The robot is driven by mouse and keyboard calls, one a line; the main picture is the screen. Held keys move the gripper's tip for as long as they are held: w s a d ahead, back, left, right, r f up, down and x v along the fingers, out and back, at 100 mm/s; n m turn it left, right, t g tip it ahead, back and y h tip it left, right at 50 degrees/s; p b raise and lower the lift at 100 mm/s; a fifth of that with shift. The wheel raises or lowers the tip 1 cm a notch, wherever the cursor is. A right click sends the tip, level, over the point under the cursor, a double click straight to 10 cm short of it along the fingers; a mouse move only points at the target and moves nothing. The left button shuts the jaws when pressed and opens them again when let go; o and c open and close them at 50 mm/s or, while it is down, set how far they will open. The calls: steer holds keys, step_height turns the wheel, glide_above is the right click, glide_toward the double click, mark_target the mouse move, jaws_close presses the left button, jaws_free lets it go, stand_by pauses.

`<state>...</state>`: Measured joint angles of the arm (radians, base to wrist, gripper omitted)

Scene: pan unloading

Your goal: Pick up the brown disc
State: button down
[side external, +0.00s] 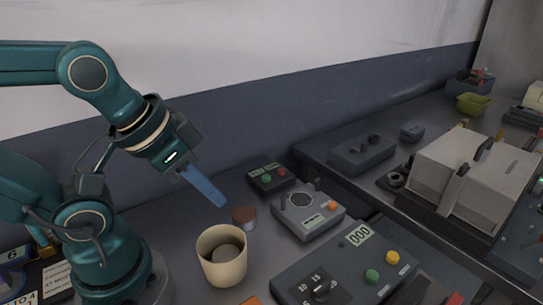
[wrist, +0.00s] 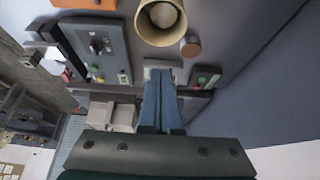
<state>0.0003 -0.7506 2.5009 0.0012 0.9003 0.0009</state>
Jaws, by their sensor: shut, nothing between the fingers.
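The brown disc (side external: 244,217) is short and round, and it sits on the dark bench just behind the cream cup. It also shows in the wrist view (wrist: 190,47), right beside the cup's rim. My gripper (side external: 221,202) has long blue fingers that are shut and empty. In the side view its tips are up and to the left of the disc and appear apart from it. In the wrist view my gripper (wrist: 162,72) points toward the grey device, with the disc up and to the right of the tips.
The cream cup (side external: 221,262) stands close to the disc with something grey inside. A grey device (side external: 308,214) with an orange button and a small dark box (side external: 270,178) with red and green buttons stand to the right. A larger control box (side external: 345,268) is in front.

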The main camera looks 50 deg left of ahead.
steer(key=shift+c, duration=0.2)
jaws_free()
steer(key=n+g, duration=0.5)
glide_above(244, 213)
steer(key=f, duration=0.9)
steer(key=shift+w+d, duration=0.15)
steer(key=shift+d, duration=0.05)
steer(key=shift+s+a+f+g, duration=0.15)
steer(key=shift+s+f+g, duration=0.15)
steer(key=shift+f, duration=0.35)
steer(key=shift+w+f, duration=0.1)
steer(key=shift+f, duration=2.2)
